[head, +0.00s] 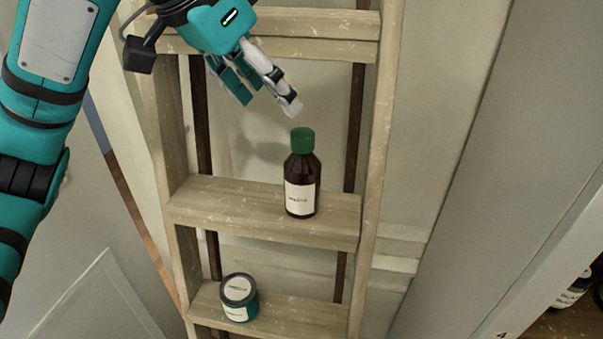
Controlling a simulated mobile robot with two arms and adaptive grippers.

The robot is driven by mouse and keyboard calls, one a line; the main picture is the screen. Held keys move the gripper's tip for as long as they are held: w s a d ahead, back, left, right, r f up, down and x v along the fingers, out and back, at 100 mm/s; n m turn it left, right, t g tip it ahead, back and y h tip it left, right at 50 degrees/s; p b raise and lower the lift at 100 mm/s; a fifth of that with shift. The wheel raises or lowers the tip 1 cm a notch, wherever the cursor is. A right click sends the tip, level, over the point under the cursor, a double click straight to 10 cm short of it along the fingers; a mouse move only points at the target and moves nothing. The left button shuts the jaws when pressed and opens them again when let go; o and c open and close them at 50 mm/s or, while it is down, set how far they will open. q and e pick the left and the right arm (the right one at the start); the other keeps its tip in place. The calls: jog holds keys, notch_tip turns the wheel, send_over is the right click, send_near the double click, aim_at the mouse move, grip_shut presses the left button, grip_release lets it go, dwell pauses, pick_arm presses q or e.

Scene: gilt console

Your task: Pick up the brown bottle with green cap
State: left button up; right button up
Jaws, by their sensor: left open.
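The brown bottle with green cap (300,182) stands upright on a wooden step of a ladder-like shelf (230,203) in the head view. It has a white label facing me. My left gripper (269,106) is open and empty, above and a little left of the green cap, with its fingers pointing down to the right. It is apart from the bottle. My right gripper is not in view.
A teal tin with a dark lid (239,297) stands on the lower step. The shelf's upright rails (381,120) flank the bottle's step. Dark bottles (575,290) stand at the lower right edge. The step left of the bottle is clear.

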aim_at(301, 132)
pick_arm(q)
jog(key=x, duration=0.4)
jog(key=p+x, duration=0.1)
jog(key=x, duration=0.1)
jog(key=shift+w+d+r, duration=0.15)
jog(key=shift+d+r, duration=0.05)
jog(key=shift+d, duration=0.05)
jog(key=p+x, duration=0.2)
jog(key=x, duration=0.2)
jog(key=shift+w+f, duration=0.2)
jog(key=shift+w, duration=0.05)
jog(key=shift+w+d+f, duration=0.1)
jog(key=shift+d+f, duration=0.05)
jog(key=shift+f, duration=0.15)
jog(key=shift+c, duration=0.4)
jog(key=c, duration=1.1)
grip_shut()
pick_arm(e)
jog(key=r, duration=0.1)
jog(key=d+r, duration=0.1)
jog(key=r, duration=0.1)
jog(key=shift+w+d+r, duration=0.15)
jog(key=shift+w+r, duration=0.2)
